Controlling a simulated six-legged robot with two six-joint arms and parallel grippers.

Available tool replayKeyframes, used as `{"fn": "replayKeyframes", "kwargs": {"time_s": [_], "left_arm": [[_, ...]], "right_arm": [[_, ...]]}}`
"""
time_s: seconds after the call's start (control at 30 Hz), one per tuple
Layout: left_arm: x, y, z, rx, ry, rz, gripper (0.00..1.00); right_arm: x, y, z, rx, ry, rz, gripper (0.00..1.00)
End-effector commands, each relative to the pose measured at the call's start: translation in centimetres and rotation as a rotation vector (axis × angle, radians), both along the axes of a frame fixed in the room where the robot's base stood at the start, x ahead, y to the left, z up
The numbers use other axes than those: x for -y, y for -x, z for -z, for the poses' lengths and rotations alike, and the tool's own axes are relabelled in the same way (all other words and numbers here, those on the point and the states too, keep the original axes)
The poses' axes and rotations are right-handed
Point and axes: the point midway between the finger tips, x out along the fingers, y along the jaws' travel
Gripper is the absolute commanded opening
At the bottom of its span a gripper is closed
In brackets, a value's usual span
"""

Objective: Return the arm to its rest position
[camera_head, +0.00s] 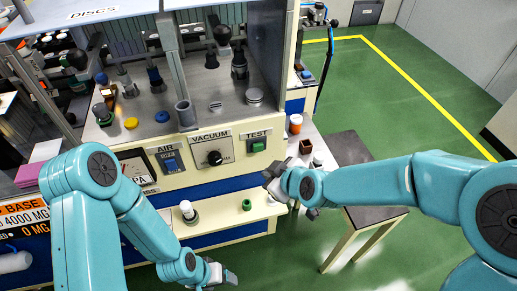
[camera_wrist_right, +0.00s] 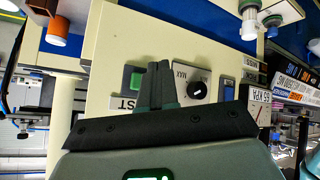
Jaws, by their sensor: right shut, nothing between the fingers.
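My right arm comes in from the right in the head view. Its gripper (camera_head: 274,186) is beside the cream front ledge of the workstation, below the TEST button (camera_head: 257,145). In the right wrist view the fingers of this gripper (camera_wrist_right: 158,82) are together with nothing between them. The panel with the green button (camera_wrist_right: 134,79) and the black knob (camera_wrist_right: 197,90) lies beyond them. My left arm comes down from the left in the head view. Its gripper (camera_head: 226,277) is low, in front of the workstation, and its fingers are too small to read.
A white and dark green part (camera_head: 188,212) stands on the cream ledge (camera_head: 225,208), with a small green item (camera_head: 247,205) to its right. An orange cup (camera_head: 296,123) and a brown box (camera_head: 306,146) are beside the panel. A grey-topped table (camera_head: 345,147) stands right; green floor (camera_head: 400,110) is open beyond.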

Motion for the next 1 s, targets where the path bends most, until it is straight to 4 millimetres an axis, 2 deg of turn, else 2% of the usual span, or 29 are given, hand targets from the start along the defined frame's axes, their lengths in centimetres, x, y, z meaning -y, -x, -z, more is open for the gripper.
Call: {"fn": "replayKeyframes", "kwargs": {"time_s": [0.67,0.77,0.87,0.97,1.0], "left_arm": [[0.0,0.0,0.0,0.0,0.0,0.0,0.69],[0.0,0.0,-0.3,0.0,0.0,0.0,0.69],[0.0,0.0,-0.9,0.0,0.0,0.0,0.69],[0.0,0.0,-1.6,0.0,0.0,0.0,0.69],[0.0,0.0,-1.9,0.0,0.0,0.0,0.69]], "right_arm": [[0.0,-0.1,0.0,-0.001,0.0,0.001,0.0],[1.4,-0.4,0.7,-0.022,0.004,0.03,0.0],[4.3,0.1,4.7,-0.124,0.025,0.089,0.0],[7.8,3.2,11.0,-0.295,0.052,0.148,0.0],[9.0,5.3,13.5,-0.381,0.046,0.189,0.0]]}}
